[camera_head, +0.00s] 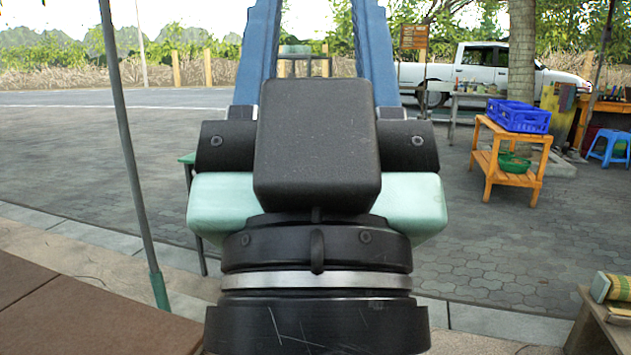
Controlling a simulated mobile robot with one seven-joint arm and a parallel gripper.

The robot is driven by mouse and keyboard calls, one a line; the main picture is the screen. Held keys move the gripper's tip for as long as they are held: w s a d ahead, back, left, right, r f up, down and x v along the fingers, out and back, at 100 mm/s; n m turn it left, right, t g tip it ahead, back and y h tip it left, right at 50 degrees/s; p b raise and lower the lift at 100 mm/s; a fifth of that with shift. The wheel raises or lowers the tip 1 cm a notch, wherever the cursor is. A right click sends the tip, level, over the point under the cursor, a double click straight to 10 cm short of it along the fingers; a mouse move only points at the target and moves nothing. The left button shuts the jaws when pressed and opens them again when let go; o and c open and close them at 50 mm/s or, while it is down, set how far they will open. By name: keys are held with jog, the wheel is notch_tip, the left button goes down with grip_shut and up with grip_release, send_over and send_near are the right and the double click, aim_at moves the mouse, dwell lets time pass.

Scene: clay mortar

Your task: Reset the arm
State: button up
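My gripper (316,40) fills the middle of the head view, seen from behind. Its black and pale green body stands upright close to the camera. Its two blue fingers point up and away, with a wide gap between them. The fingertips run out of the top of the picture. I see nothing held between the visible parts of the fingers. The rest of my arm is below the picture's edge.
A wooden stand (512,160) with a blue crate (518,117) on top is at the right. A blue stool (610,149) stands farther right. A slanted pole (128,140) rises at the left. Paved ground (80,160) lies open beyond it. A white pickup (490,66) is far back.

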notch_tip(320, 180, up, 41)
jog(key=p, duration=3.8)
